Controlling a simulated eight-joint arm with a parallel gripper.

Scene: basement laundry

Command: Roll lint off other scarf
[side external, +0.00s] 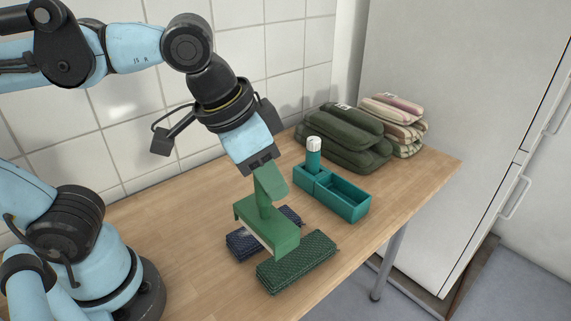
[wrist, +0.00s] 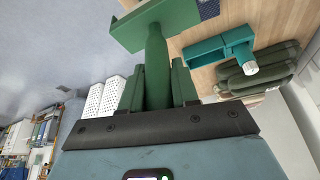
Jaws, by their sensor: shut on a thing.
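My gripper (side external: 269,181) is shut on the handle of a green lint roller (side external: 258,222). The wrist view shows the roller handle (wrist: 156,68) between the two green fingers (wrist: 157,88). The roller's wide head is at the bottom, over the folded scarves. A dark navy scarf (side external: 240,246) lies folded on the table, partly hidden by the head. A dark green patterned scarf (side external: 298,263) lies folded in front of it. I cannot tell whether the head touches either scarf. A corner of the navy scarf (wrist: 208,8) shows in the wrist view.
A teal caddy (side external: 345,205) stands to the right, with a teal white-capped bottle (side external: 313,152) at its far end. Folded dark green bundles (side external: 345,138) and striped bundles (side external: 398,122) lie at the back by the tiled wall. The wooden table (side external: 190,225) is clear left of the scarves.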

